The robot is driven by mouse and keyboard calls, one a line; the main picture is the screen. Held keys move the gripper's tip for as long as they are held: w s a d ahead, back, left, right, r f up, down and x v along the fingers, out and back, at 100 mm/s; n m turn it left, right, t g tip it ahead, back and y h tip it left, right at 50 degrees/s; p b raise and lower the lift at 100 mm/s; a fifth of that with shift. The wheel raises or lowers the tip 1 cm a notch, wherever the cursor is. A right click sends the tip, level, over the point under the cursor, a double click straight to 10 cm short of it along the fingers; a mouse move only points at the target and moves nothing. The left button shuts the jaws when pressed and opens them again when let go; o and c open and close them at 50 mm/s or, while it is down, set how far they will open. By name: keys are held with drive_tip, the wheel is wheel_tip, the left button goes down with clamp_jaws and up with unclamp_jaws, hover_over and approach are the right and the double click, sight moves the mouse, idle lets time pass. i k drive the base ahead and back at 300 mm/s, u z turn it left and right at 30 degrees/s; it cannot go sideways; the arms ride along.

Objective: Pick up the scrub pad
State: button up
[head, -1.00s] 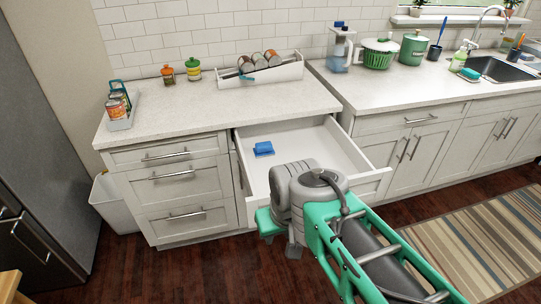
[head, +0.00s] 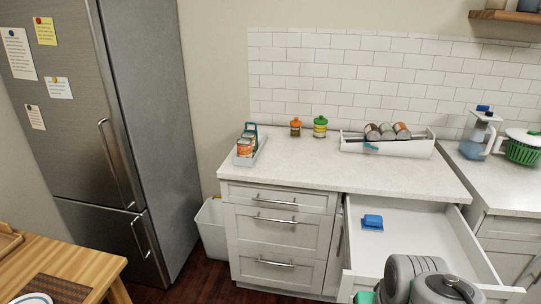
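A small blue block (head: 372,222), which looks like the scrub pad, lies in the back left part of the open white drawer (head: 408,246). It is in plain sight with nothing touching it but the drawer floor. My grey and green arm shows at the bottom right edge, over the front of the drawer. The fingers of my gripper are out of the picture or hidden, so their state does not show.
Above the drawer, the counter (head: 330,170) holds a white tray (head: 385,147) of cans, two small jars and a caddy (head: 251,150). A fridge (head: 105,110), a white bin (head: 211,228) and a wooden table (head: 75,262) are to the left.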

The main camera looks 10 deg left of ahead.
sight(370, 222)
drive_tip(key=k, duration=0.3)
drive_tip(key=u, duration=0.8)
drive_tip(key=i, duration=1.9)
